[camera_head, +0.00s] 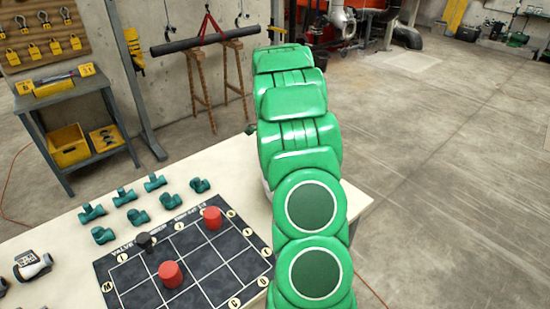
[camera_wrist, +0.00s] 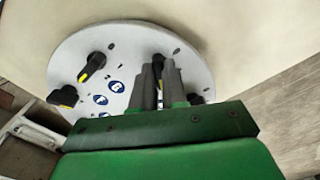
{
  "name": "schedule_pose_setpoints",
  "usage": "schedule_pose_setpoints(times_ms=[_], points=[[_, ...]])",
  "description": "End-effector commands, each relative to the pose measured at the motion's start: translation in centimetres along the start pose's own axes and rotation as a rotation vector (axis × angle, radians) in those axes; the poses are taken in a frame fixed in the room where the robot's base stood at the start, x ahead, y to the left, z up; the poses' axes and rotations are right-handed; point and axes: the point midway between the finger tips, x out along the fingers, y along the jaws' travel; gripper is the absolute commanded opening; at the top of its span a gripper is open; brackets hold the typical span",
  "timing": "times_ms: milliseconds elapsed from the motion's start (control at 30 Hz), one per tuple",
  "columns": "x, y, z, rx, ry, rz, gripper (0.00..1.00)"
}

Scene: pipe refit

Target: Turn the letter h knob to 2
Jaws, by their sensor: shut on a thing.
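In the wrist view a round white panel (camera_wrist: 75,60) carries black knobs with yellow marks and blue round labels. My gripper (camera_wrist: 160,75) is at the right part of the panel, its grey fingers closed around a black knob (camera_wrist: 159,64) that is mostly hidden between them. One black knob (camera_wrist: 93,64) stands free at the upper left of the panel and another black knob (camera_wrist: 63,97) at its left edge. The label letters are too blurred to read, so I cannot tell which knob is the h knob. In the head view my arm hides the gripper and panel.
In the head view a pale table (camera_head: 215,165) bears a dark grid board (camera_head: 215,275) with red cylinders (camera_head: 171,274) and several teal pipe fittings (camera_head: 92,212). A grey workbench (camera_head: 75,100) stands at the back left. The floor at right is clear.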

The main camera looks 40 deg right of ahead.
Motion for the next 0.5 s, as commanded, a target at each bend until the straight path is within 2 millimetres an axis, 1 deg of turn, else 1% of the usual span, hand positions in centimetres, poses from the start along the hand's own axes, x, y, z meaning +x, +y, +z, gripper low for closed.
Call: schedule_pose_setpoints(times_ms=[467, 500], points=[[-0.09, -0.06, 0.11, 0.011, -0.001, -0.002, 0.00], [-0.08, -0.06, 0.10, 0.011, -0.001, -0.002, 0.19]])
